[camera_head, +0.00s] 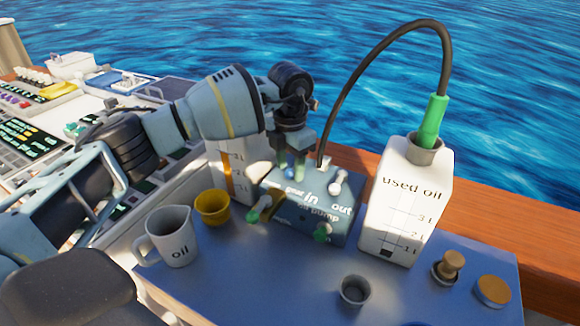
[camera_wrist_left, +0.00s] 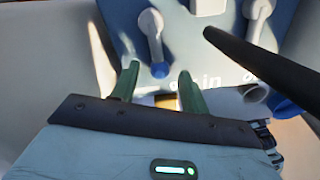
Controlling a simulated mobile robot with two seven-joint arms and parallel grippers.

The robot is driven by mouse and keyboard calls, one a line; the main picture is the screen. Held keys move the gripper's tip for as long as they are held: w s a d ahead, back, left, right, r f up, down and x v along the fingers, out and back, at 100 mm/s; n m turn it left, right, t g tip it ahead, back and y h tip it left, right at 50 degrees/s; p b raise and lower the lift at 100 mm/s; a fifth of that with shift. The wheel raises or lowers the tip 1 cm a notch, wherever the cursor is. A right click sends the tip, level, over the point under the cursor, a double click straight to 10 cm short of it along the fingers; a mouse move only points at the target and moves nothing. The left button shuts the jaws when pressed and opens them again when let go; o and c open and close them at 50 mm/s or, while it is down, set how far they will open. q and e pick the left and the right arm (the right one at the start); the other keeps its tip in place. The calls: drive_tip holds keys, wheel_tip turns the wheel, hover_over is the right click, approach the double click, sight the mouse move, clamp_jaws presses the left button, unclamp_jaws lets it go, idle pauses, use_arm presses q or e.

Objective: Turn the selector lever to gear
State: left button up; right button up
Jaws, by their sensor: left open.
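The blue-grey oil pump box (camera_head: 345,212) stands on the blue bench top, with "gear", "in" and "out" on its top. My left gripper (camera_head: 292,172) points down over the "gear" side, its green fingers open. In the left wrist view, a white lever (camera_wrist_left: 150,28) with a blue end (camera_wrist_left: 160,70) lies ahead of my left gripper (camera_wrist_left: 155,82), its blue end close to the gap between the fingertips. No grip on it shows. A second white lever (camera_head: 337,184) sits near "out". Which lever is the selector is not fully clear. My right gripper is out of view.
A black hose (camera_head: 350,80) arches from the pump to the used oil container (camera_head: 408,205). A white oil jug (camera_head: 172,240), a yellow cup (camera_head: 212,207) and a grey cup (camera_head: 355,290) stand around the pump.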

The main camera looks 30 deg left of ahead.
use_arm(q)
drive_tip(key=shift+f, duration=0.5)
